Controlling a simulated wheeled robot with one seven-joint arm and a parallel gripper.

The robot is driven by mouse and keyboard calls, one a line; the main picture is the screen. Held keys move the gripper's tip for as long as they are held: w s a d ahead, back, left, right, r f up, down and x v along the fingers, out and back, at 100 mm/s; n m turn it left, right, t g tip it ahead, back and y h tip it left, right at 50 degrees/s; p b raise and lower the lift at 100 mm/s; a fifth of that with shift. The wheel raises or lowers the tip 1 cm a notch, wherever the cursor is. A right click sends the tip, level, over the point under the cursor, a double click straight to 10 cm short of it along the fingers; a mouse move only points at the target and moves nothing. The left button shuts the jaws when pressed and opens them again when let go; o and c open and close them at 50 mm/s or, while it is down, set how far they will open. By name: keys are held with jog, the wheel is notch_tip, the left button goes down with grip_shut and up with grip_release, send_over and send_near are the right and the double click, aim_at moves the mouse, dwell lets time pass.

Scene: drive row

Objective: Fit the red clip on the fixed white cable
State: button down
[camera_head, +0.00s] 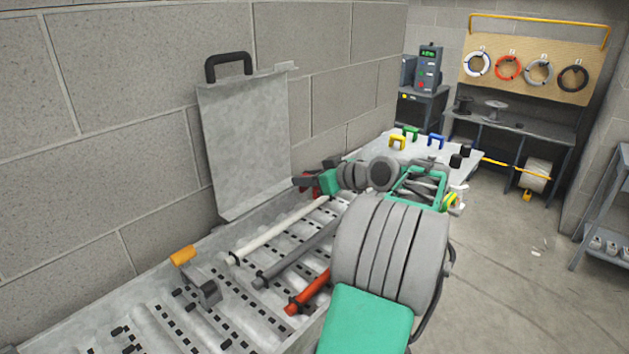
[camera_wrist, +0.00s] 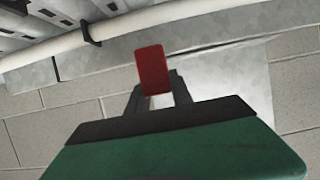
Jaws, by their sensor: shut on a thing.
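The white cable (camera_head: 285,229) lies along the perforated tray, parallel to a grey cable (camera_head: 298,255) and a red cable (camera_head: 309,292). In the wrist view the white cable (camera_wrist: 150,19) crosses the top, with a dark band around it at the left. My gripper (camera_wrist: 155,88) is shut on the red clip (camera_wrist: 152,68), which shows as a red block between the fingertips. In that picture the clip is below the white cable, with a small gap between them. In the head view my gripper (camera_head: 312,184) is near the cable's far end, and its fingertips are partly hidden.
A grey panel with a black handle (camera_head: 243,140) stands against the block wall behind the tray. An orange-capped bracket (camera_head: 183,256) sits at the tray's near left. Yellow (camera_head: 397,142), green (camera_head: 411,132) and blue (camera_head: 435,140) clips stand on the far table.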

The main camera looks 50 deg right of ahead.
aim_at(281, 193)
jog(key=a+b, duration=0.3)
jog(key=a, duration=0.6)
jog(key=shift+s, duration=0.1)
notch_tip(281, 193, down, 3)
jog(key=b, duration=0.3)
jog(key=shift+f, duration=0.1)
jog(key=shift+f+b, duration=0.5)
jog(key=shift+b, duration=0.15)
jog(key=shift+f+b, duration=0.45)
jog(key=c, duration=1.1)
grip_release()
jog(key=shift+o, duration=0.2)
jog(key=r, duration=0.3)
jog(key=s+r, duration=0.1)
jog(key=shift+s+a+r, duration=0.1)
jog(key=shift+a+r, duration=0.2)
jog(key=shift+r, duration=0.05)
jog(key=s+a+r+p, duration=0.7)
jog(key=s+p, duration=0.3)
jog(key=p, duration=0.4)
jog(key=shift+s+a+r, duration=0.15)
jog(key=shift+s+r, duration=0.1)
jog(key=shift+r, duration=0.4)
